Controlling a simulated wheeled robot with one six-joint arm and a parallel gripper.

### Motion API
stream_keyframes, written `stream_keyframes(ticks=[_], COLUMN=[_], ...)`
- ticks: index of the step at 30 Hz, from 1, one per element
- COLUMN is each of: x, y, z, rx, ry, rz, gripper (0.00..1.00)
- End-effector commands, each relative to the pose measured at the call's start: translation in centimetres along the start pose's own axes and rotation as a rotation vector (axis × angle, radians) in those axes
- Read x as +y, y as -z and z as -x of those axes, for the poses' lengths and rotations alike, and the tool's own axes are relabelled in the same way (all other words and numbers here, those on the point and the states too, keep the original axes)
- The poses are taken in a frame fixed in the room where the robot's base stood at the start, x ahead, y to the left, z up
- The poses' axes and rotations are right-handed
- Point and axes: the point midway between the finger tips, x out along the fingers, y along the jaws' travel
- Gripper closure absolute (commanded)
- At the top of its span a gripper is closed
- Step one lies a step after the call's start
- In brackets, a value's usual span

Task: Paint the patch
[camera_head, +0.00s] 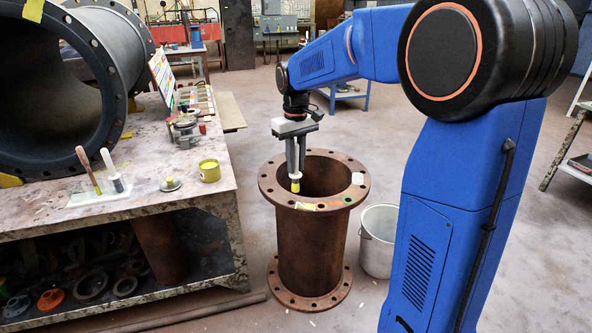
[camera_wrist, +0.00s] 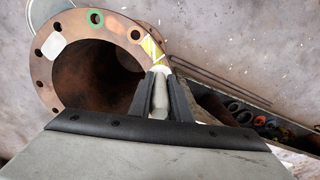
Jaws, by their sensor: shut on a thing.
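A rusty flanged pipe (camera_head: 316,245) stands upright on the floor. A small yellow-and-white patch (camera_head: 305,206) lies on the near edge of its top flange; it also shows in the wrist view (camera_wrist: 152,48). My gripper (camera_head: 296,165) points down over the left side of the pipe mouth. It is shut on a slim pale-handled tool, probably a brush (camera_wrist: 160,95), whose yellow tip (camera_head: 295,186) shows below the fingers. Whether the tip touches the flange cannot be told. A yellow paint pot (camera_head: 209,171) stands on the bench.
The bench (camera_head: 150,203) at left bears a big dark flanged pipe (camera_head: 62,95), two upright handled tools on a white stand (camera_head: 98,196) and small parts. The flange also has a green-ringed hole (camera_wrist: 96,18) and a white square (camera_wrist: 54,46). A bucket (camera_head: 379,240) stands right of the pipe.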

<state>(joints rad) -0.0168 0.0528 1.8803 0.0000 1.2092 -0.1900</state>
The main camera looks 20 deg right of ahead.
Motion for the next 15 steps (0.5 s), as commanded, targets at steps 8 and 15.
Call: stream_keyframes(ticks=[8,15], x=[-0.1,-0.2], y=[-0.1,-0.2], z=[2.2,2.4], rx=[0.002,0.000], ry=[0.000,0.000], rz=[0.000,0.000], gripper=[1.00,1.00])
